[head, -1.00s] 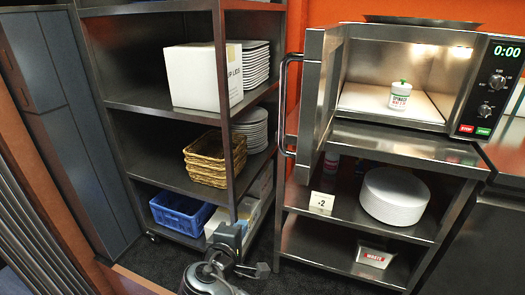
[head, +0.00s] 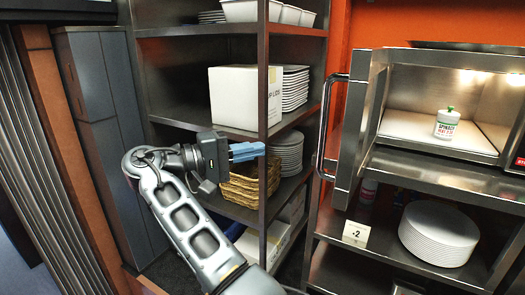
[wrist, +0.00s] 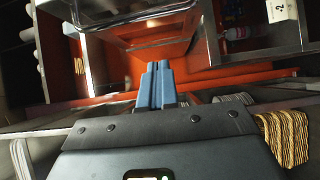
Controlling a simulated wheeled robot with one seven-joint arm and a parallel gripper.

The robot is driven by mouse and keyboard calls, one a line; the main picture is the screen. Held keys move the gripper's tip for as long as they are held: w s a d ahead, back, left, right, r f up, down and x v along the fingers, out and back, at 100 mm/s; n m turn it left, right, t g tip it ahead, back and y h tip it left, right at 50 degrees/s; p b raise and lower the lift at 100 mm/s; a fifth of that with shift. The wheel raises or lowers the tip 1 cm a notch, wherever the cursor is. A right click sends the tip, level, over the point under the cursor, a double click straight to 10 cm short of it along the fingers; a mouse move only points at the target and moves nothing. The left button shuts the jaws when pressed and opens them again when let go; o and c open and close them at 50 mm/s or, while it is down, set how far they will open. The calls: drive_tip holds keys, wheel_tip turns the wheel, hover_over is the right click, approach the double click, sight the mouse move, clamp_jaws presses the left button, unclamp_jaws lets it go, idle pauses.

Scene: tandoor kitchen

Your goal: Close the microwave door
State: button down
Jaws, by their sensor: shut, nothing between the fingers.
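The microwave (head: 440,110) stands on the steel shelf unit at the right, its lit inside in plain view. Its door (head: 356,125) stands wide open on the left side, with a long bar handle (head: 327,125) on its outer face. The wrist view shows the blue fingers together (wrist: 157,85).
The dark rack (head: 210,125) at centre holds a white box (head: 238,97), stacked plates (head: 288,150) and wicker baskets (head: 245,185). White plates (head: 438,232) and a number card (head: 356,233) sit below the microwave. A grey cabinet (head: 105,130) stands at left.

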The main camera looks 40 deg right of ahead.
drive_tip(key=s+d+p, duration=0.1)
drive_tip(key=s+d, duration=0.4)
drive_tip(key=d, duration=0.4)
drive_tip(key=shift+s+d, duration=0.25)
drive_tip(key=shift+s, duration=0.1)
drive_tip(key=shift+s, duration=0.1)
